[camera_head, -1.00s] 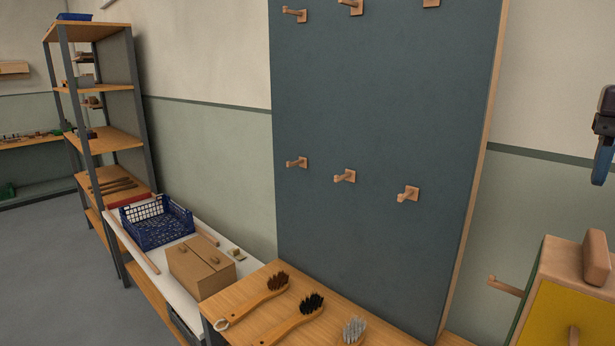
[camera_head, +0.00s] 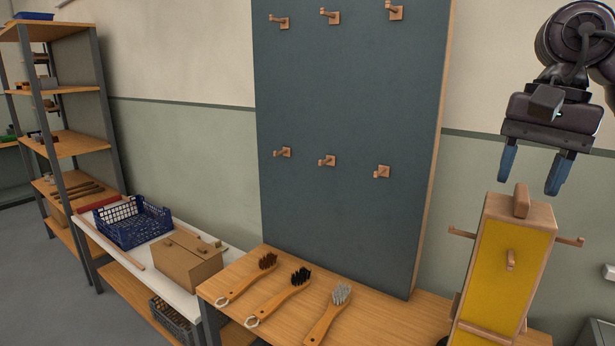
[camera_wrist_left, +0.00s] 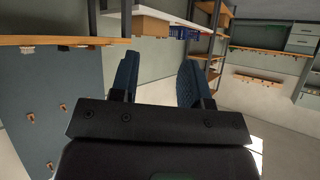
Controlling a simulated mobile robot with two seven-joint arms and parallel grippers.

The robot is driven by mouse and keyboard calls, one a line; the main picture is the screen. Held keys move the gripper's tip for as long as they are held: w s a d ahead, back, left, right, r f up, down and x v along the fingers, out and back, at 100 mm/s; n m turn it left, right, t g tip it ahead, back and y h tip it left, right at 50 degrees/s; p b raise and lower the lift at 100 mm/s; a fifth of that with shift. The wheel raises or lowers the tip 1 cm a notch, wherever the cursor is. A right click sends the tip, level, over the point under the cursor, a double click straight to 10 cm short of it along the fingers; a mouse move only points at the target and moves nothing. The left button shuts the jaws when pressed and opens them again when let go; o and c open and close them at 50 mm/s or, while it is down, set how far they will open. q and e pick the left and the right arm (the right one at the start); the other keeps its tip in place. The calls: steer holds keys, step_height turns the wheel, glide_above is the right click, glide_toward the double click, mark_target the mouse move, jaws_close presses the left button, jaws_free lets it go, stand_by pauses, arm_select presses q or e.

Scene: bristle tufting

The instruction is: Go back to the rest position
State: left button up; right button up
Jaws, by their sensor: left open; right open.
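My right gripper (camera_head: 532,170) is at the upper right of the head view, its two blue fingers apart and pointing down. It is empty and hangs above a wooden stand with a yellow front (camera_head: 512,270). My left gripper shows only in the left wrist view (camera_wrist_left: 158,80); its two blue fingers are apart with nothing between them. Three wooden-handled brushes lie on the wooden table (camera_head: 262,318) in the head view: one with brown bristles (camera_head: 267,262), one with black bristles (camera_head: 300,278) and one with pale grey bristles (camera_head: 341,294).
A dark board (camera_head: 345,120) with several wooden pegs stands behind the table. A blue crate (camera_head: 135,225) and a cardboard box (camera_head: 185,262) sit on a white-topped bench to the left. A shelf unit (camera_head: 65,145) stands at the far left. Wooden pegs stick out from the yellow-fronted stand.

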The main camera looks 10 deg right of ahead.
steer(key=w+a+f+m+t+y, duration=0.4)
steer(key=a+f+m+t+y, duration=0.3)
steer(key=m, duration=0.5)
steer(key=w+a+f+m+t+y, duration=0.4)
steer(key=a+m+t+y, duration=0.2)
steer(key=a+m+y, duration=0.4)
steer(key=s+d+f+m+h, duration=0.2)
steer(key=d+f+m+h, duration=0.2)
steer(key=f+m+h, duration=0.45)
steer(key=s+d+f+m+t+h, duration=0.1)
steer(key=d+f+m+h, duration=0.35)
steer(key=m, duration=0.75)
steer(key=s+d+f+m+h, duration=0.2)
steer(key=f+m+h, duration=0.5)
steer(key=f+m, duration=0.3)
steer(key=s+a+f+m+g, duration=0.1)
steer(key=s+f+m+g, duration=0.45)
steer(key=s, duration=0.35)
steer(key=s+a+f+m+g, duration=0.2)
steer(key=s+f+m+g, duration=0.3)
steer(key=s, duration=0.4)
steer(key=w+f+n+t+y, duration=0.1)
steer(key=w+f+t, duration=0.7)
steer(key=f, duration=0.3)
steer(key=shift+f+n, duration=0.2)
steer(key=shift+n, duration=0.2)
